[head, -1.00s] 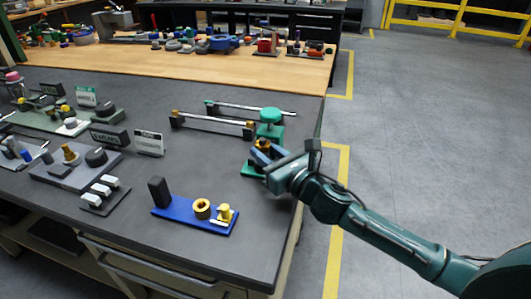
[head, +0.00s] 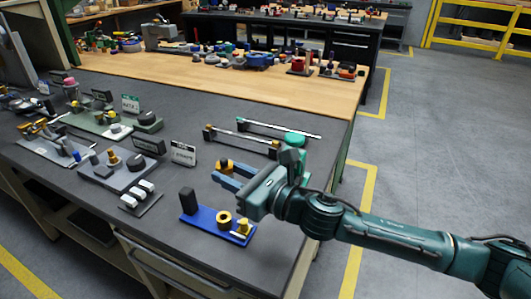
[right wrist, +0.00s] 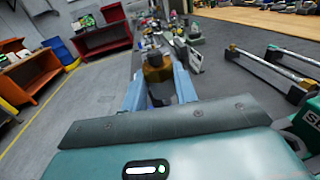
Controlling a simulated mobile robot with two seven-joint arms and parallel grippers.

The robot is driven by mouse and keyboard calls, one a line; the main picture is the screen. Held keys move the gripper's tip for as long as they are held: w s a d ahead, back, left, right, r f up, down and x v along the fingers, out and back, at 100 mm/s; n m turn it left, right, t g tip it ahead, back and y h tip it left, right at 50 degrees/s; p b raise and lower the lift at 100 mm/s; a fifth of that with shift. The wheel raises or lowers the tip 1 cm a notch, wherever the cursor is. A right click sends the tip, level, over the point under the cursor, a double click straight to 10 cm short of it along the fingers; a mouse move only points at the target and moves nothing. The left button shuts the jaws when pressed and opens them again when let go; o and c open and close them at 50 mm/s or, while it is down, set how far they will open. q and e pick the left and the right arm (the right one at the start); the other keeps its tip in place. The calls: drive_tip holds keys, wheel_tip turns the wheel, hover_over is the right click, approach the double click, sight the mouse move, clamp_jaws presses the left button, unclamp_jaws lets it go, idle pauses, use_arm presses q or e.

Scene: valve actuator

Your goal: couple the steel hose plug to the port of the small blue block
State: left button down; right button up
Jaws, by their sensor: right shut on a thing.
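My right gripper (head: 225,170) is over the dark bench, its two blue fingers pointing left. It is shut on a dark piece with a brass-coloured top (head: 226,164). In the right wrist view the piece (right wrist: 158,68) stands between the blue fingers, with a dark lower part. I cannot tell whether this is the steel hose plug. A small blue piece (head: 77,156) sits on a grey plate at the left; no port can be made out on it. My left gripper is not in view.
A blue base (head: 205,222) with a black block, a brass ring and a yellow fitting lies just below the gripper. Two bars on posts (head: 246,139) are farther back.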

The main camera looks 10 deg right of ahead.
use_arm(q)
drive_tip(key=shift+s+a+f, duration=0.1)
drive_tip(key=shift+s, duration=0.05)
use_arm(e)
drive_tip(key=shift+s+a+n+g+y, duration=0.35)
drive_tip(key=shift+s+a, duration=0.25)
drive_tip(key=shift+a, duration=0.2)
wheel_tip(320, 180, down, 3)
drive_tip(key=shift+r+b, duration=0.1)
drive_tip(key=shift+b, duration=0.75)
drive_tip(key=shift+f+b, duration=0.6)
drive_tip(key=shift+f, duration=0.2)
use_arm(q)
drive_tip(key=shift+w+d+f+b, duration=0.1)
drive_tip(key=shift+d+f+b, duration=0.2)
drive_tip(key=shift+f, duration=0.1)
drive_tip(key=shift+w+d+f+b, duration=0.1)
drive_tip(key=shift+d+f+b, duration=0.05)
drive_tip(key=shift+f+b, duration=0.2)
use_arm(e)
drive_tip(key=shift+f, duration=0.75)
